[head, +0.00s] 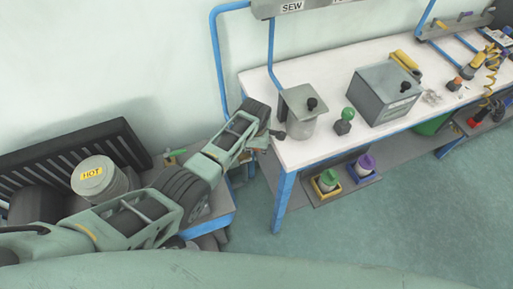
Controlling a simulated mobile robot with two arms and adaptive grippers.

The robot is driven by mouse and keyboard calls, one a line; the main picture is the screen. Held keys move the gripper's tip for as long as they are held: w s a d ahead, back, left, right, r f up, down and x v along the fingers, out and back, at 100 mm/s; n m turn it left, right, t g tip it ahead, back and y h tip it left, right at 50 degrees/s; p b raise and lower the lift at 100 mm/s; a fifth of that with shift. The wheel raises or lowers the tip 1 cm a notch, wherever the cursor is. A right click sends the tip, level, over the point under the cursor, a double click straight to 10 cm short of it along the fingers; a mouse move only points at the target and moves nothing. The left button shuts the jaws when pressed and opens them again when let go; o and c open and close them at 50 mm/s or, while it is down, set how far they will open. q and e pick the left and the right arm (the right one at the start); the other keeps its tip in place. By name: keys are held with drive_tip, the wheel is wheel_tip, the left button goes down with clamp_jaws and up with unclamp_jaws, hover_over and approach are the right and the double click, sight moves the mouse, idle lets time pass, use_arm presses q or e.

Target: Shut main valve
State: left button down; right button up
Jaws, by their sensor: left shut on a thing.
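My left arm reaches in from the left, and its gripper (273,134) is at the left end of the white workbench (330,158). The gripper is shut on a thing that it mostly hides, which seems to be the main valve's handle. A small orange-red part shows just below the gripper. A blue pipe (219,62) comes down the wall and passes behind my arm near there. The valve's body and its position cannot be made out. My right gripper is not in view.
A pot marked HOT (93,176) stands at the left. Two small containers sit on the lower shelf. The floor at the right front is clear.

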use_arm(q)
drive_tip(key=shift+w, duration=0.15)
idle(0.3)
drive_tip(key=c, duration=1.8)
unclamp_jaws()
drive_tip(key=shift+a, duration=0.1)
drive_tip(key=shift+o, duration=0.2)
wheel_tip(320, 180, up, 12)
drive_tip(key=s, duration=0.2)
drive_tip(key=shift+s, duration=0.2)
drive_tip(key=shift+f, duration=0.1)
drive_tip(key=shift+c, duration=0.3)
